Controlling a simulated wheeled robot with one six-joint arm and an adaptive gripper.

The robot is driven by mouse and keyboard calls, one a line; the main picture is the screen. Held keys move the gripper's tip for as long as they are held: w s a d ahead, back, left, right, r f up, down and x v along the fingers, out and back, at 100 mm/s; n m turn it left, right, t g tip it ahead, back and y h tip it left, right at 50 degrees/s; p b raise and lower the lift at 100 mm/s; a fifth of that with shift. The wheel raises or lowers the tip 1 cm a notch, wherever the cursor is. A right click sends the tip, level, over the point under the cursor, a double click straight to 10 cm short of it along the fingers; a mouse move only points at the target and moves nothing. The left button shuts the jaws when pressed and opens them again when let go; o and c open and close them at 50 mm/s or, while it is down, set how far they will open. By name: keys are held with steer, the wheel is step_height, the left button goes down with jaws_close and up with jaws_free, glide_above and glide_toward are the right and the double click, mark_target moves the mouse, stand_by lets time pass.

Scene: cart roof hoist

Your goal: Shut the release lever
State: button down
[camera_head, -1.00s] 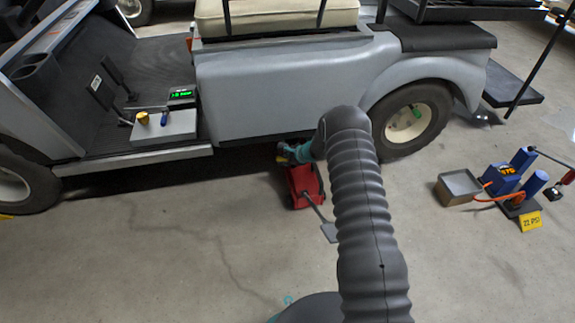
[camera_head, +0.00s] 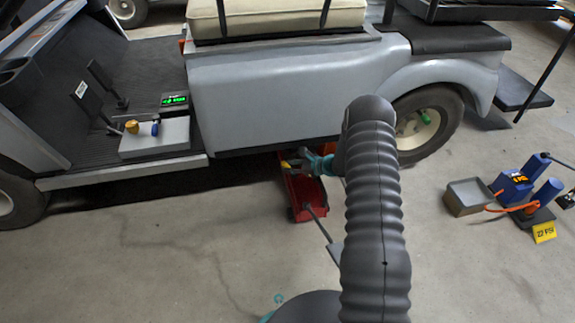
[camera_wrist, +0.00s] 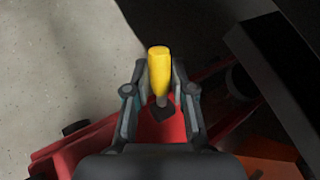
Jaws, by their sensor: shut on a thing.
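The release lever has a yellow grip (camera_wrist: 159,66) on a short dark stem, and it stands on a red floor jack. In the wrist view my gripper (camera_wrist: 160,80) has its two fingers on either side of the grip's lower part, closed on it. In the head view my gripper (camera_head: 303,163) is low at the cart's side, over the jack, with a bit of yellow at its tips. The red jack (camera_head: 303,197) lies partly under the cart, and its grey handle sticks out toward me. My arm hides part of that handle.
The grey cart (camera_head: 285,95) stands over the jack, its sill close above my gripper. A rear wheel (camera_head: 428,120) is just right of my arm. A blue pump set (camera_head: 513,187) with a grey tray stands at the right. The floor at front left is clear.

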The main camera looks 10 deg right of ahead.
steer(key=shift+d, duration=0.2)
steer(key=c, duration=1)
jaws_free()
steer(key=shift+d, duration=0.1)
steer(key=shift+o, duration=0.2)
steer(key=shift+a, duration=0.25)
steer(key=v, duration=0.8)
